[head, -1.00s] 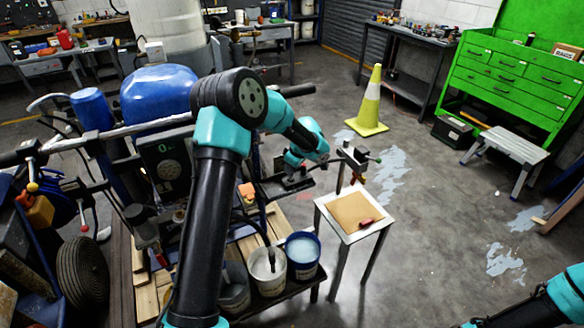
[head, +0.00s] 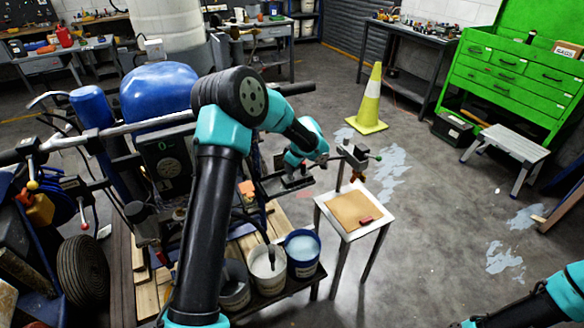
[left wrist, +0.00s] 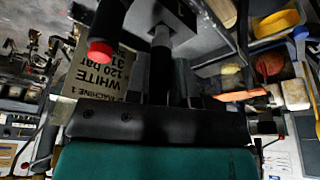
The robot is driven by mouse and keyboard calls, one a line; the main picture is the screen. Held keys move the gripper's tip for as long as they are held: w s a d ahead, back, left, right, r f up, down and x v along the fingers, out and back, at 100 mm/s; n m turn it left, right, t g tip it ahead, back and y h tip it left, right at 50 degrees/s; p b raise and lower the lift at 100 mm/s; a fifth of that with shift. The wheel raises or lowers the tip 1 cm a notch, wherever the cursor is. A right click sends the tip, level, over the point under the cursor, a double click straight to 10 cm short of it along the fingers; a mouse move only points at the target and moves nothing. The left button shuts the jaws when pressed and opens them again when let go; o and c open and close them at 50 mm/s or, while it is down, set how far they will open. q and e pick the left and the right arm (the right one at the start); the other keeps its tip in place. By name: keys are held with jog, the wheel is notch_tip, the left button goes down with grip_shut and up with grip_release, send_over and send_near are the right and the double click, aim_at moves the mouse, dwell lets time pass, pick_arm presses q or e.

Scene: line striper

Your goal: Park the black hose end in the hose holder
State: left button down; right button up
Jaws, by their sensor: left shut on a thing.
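My left gripper (head: 298,182) is at the front right end of the striper machine, left of the small square stand. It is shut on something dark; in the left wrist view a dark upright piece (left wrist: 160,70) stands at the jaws. I cannot tell for certain that this is the black hose end. A black cylinder with a red end (left wrist: 100,50) is left of it. In the head view a black hose (head: 270,238) hangs into a white bucket (head: 268,272). I cannot make out the hose holder. Only part of my right arm shows, at the lower right.
The small stand (head: 329,208) has a brown top with a red piece (head: 366,220) on it, and a clamp-like fixture (head: 352,156) above its back edge. A blue bucket (head: 302,248) is beside the white one. A yellow cone (head: 370,105) stands behind on open floor.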

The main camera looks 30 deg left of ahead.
pick_arm(q)
jog(key=shift+f, duration=0.7)
jog(key=c, duration=0.6)
grip_release()
jog(key=v, duration=0.7)
dwell(1.0)
jog(key=shift+f, duration=0.15)
dwell(0.5)
